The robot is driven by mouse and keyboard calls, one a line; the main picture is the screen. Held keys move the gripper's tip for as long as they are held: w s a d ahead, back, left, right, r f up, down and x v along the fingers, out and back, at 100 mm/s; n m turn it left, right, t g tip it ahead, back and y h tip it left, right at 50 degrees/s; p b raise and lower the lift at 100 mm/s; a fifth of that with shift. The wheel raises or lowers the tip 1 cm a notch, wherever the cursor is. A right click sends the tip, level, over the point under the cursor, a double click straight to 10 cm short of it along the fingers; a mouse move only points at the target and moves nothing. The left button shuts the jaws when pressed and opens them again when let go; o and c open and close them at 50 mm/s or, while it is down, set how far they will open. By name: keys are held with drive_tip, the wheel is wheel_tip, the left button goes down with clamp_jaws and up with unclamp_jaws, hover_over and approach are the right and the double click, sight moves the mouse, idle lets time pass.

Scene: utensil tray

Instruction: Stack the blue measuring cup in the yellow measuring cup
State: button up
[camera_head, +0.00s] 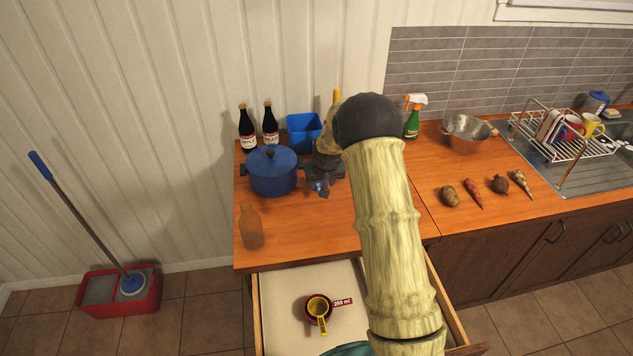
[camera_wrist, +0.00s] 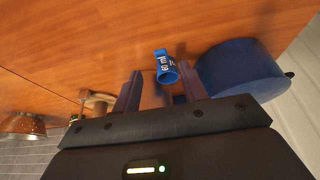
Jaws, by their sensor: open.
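The blue measuring cup (camera_head: 321,188) is at the wooden counter near the blue pot, just below my gripper (camera_head: 325,168). In the wrist view the blue cup (camera_wrist: 167,74), with a "60 ml" label on its handle, shows between and slightly beyond the fingertips of my gripper (camera_wrist: 160,82). The fingers are open and apart, one on each side of it. I cannot tell whether they touch it. The yellow measuring cup (camera_head: 318,306) sits in a red cup (camera_head: 332,313) labelled "250 ml", inside the open drawer (camera_head: 257,312).
A blue pot (camera_head: 272,172) stands close to the left of my gripper; it also shows in the wrist view (camera_wrist: 240,70). Bottles (camera_head: 247,128) and a blue bin (camera_head: 303,132) stand behind. A brown bottle (camera_head: 250,226) stands near the front left edge. The counter's front middle is clear.

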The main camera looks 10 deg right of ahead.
sight(319, 189)
drive_tip(key=shift+x, duration=1.25)
drive_tip(key=shift+p, duration=0.3)
drive_tip(key=shift+w+f+p, duration=0.3)
drive_tip(key=shift+f+p, duration=0.1)
drive_tip(key=shift+p, duration=0.05)
drive_tip(key=shift+p+x, duration=1)
drive_tip(key=shift+x, duration=1.1)
drive_tip(key=shift+w+a, duration=0.1)
drive_tip(key=shift+w, duration=0.05)
drive_tip(key=shift+r, duration=0.1)
clamp_jaws()
